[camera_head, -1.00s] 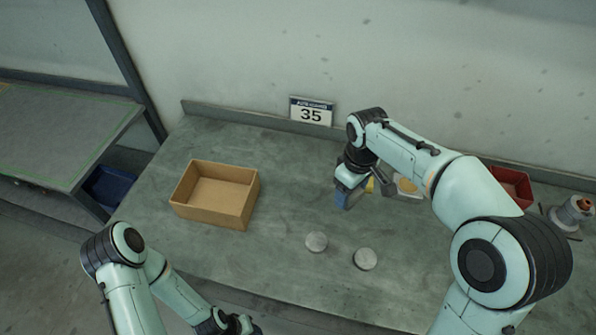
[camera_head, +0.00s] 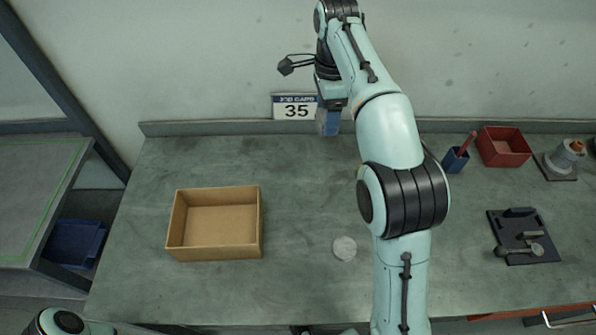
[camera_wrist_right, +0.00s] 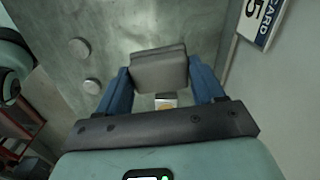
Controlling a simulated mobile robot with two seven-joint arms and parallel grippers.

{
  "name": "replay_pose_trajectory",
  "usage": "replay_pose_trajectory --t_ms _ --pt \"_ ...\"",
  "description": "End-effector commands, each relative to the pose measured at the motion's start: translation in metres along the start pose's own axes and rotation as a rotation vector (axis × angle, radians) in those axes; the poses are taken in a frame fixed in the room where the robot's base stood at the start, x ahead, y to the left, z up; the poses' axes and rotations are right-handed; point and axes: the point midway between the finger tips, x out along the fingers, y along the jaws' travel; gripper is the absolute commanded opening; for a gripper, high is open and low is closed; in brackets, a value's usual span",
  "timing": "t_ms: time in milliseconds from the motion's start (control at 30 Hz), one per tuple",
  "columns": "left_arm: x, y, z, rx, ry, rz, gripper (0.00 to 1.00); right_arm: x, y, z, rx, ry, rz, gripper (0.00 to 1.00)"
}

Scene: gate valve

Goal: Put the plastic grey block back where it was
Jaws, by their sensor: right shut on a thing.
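My right gripper (camera_head: 328,122) is raised in front of the back wall, near the number 35 sign (camera_head: 295,107). In the right wrist view, the right gripper (camera_wrist_right: 160,78) is shut on a grey block (camera_wrist_right: 159,66) between its blue fingers. The block is clear of the table. The block cannot be made out in the head view. Below it in the wrist view, a small white item with a yellow patch (camera_wrist_right: 166,104) shows partly between the fingers. My left arm shows only at the bottom left of the head view; its gripper cannot be made out.
An open cardboard box (camera_head: 214,252) stands left on the table. A grey disc (camera_head: 345,248) lies near the middle; two discs show in the wrist view. At the right are a red bin (camera_head: 505,150), a blue cup (camera_head: 455,160) and a black tool plate (camera_head: 497,229).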

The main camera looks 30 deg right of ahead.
Motion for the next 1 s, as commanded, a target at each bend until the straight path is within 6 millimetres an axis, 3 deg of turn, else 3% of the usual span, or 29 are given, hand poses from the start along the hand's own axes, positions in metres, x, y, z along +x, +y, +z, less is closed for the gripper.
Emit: replay_pose_trajectory --t_ms 133,233,700,800,1000 --pt "0.003 -0.001 0.001 0.0 -0.002 0.0 0.43 -0.005 0.0 -0.005 0.115 0.001 -0.001 0.43" --pt "0.009 -0.004 0.002 -0.001 -0.004 -0.001 0.43 0.003 0.001 -0.006 0.142 0.0 0.002 0.43" --pt "0.051 -0.021 0.008 -0.007 -0.02 -0.007 0.43 0.122 0.002 -0.005 0.141 0.002 0.005 0.43" --pt "0.055 -0.022 0.008 -0.007 -0.021 -0.007 0.43 0.139 0.002 -0.005 0.142 0.0 0.004 0.43" --pt "0.057 -0.022 0.007 -0.007 -0.019 -0.007 0.43 0.153 0.001 -0.005 0.142 0.0 0.001 0.43"
